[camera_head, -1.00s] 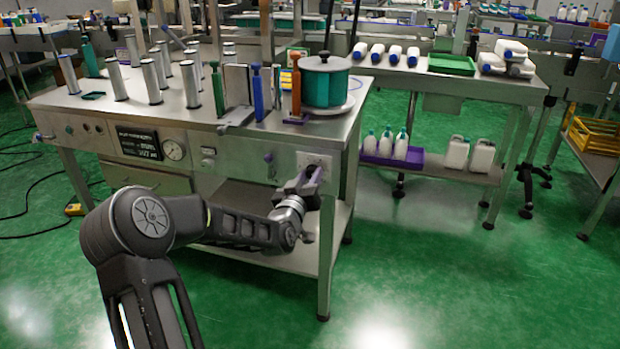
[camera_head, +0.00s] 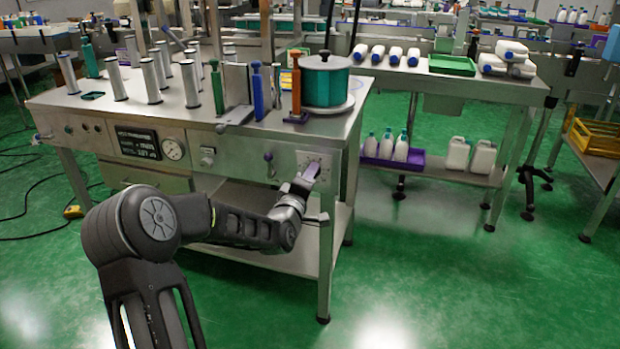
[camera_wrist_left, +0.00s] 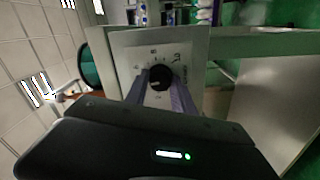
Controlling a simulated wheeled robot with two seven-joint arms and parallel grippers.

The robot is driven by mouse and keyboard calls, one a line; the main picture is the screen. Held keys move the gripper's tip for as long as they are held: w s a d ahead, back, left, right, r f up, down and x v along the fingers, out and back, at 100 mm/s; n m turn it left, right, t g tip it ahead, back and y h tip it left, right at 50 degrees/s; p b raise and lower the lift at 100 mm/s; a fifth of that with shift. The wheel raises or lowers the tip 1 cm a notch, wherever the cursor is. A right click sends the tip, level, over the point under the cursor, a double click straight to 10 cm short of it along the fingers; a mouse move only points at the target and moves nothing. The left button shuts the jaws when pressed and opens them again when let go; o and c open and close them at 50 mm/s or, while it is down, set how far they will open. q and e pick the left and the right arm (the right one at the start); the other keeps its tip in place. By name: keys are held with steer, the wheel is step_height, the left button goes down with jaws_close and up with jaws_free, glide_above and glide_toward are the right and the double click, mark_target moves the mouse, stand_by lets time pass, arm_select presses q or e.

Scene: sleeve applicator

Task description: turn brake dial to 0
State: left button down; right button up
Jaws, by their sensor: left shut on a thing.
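The brake dial (camera_wrist_left: 160,77) is a round black knob on a pale scale plate (camera_wrist_left: 190,45) with marks around it, in the left wrist view. In the head view the scale plate (camera_head: 316,158) is at the right end of the machine's front panel, and the knob is hidden by my gripper. My left gripper (camera_head: 307,178) reaches the plate from the front. In the left wrist view its two fingers (camera_wrist_left: 161,88) lie on either side of the knob, shut on it. The scale numbers are too small to read surely. My right gripper is not in view.
The steel machine table (camera_head: 120,112) carries several metal posts and a teal drum (camera_head: 325,82). The green floor (camera_head: 440,270) to the right is clear.

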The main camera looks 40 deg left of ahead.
arm_select(q)
steer(key=shift+f+n+p, duration=0.1)
steer(key=shift+n+p, duration=2.05)
steer(key=shift+n, duration=10.45)
steer(key=c, duration=1.1)
jaws_free()
steer(key=shift+o, duration=0.2)
